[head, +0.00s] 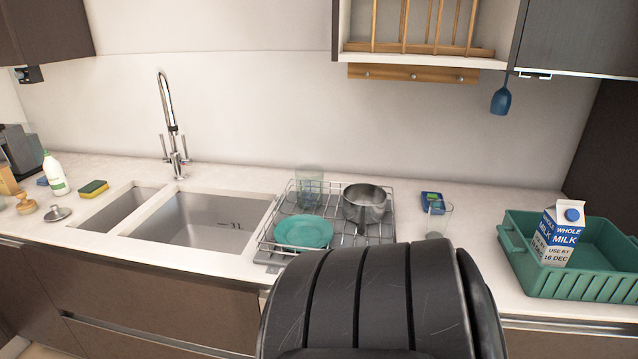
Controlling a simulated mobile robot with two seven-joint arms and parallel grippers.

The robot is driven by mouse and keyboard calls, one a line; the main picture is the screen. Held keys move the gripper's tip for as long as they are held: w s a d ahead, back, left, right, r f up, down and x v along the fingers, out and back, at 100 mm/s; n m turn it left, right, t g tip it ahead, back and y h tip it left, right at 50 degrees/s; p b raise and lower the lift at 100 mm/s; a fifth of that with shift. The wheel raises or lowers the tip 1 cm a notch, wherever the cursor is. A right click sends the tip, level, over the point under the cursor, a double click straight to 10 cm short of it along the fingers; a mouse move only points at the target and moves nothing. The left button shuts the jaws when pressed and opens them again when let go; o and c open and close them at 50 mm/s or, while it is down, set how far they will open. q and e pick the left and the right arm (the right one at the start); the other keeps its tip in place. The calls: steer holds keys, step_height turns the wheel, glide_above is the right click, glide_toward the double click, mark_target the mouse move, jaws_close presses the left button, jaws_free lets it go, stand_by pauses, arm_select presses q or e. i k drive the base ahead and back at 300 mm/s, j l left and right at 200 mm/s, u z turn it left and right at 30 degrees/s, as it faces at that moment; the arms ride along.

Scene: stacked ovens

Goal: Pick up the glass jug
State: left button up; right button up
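A clear glass vessel (438,221) stands upright on the white counter, just right of the dish rack. Its lower part is close to a large black ribbed shape in the foreground. A second clear glass vessel (309,187) is in the back left of the wire dish rack (265,243). I cannot tell for certain which of the two is the glass jug. Neither of my grippers shows in the head view.
The rack also holds a teal plate (303,232) and a metal pan (364,206). A green crate (575,284) with a milk carton (557,235) stands right. A double sink (208,222) and tap (172,125) are left. Counter between glass and crate is clear.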

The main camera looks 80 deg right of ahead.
mark_target(309, 178)
steer(key=k+j+z, duration=0.15)
steer(key=z, duration=2.25)
